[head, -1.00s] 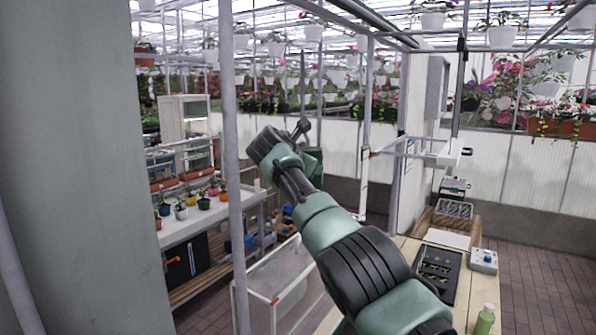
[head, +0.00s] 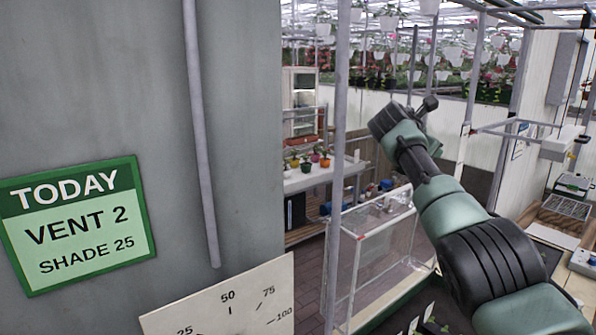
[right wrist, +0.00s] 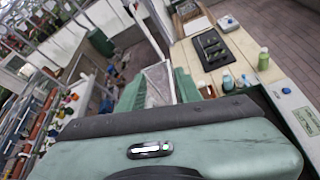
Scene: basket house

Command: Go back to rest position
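My right arm comes in from the lower right of the head view and reaches up toward the middle. Its dark gripper (head: 427,106) is at the far end, held in the air in front of the greenhouse aisle. It is small and partly hidden by the wrist, so I cannot tell whether its fingers are open or shut. I see nothing held in it. In the right wrist view a green housing fills the lower part and no fingertips show. My left gripper is not in view.
A grey wall with a green-framed sign (head: 78,223) and a dial board (head: 225,305) stands close at left. A metal post (head: 340,130) and a clear-sided bin (head: 375,245) are left of the arm. A wooden bench (right wrist: 235,55) holds a black tray (right wrist: 210,48) and bottles.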

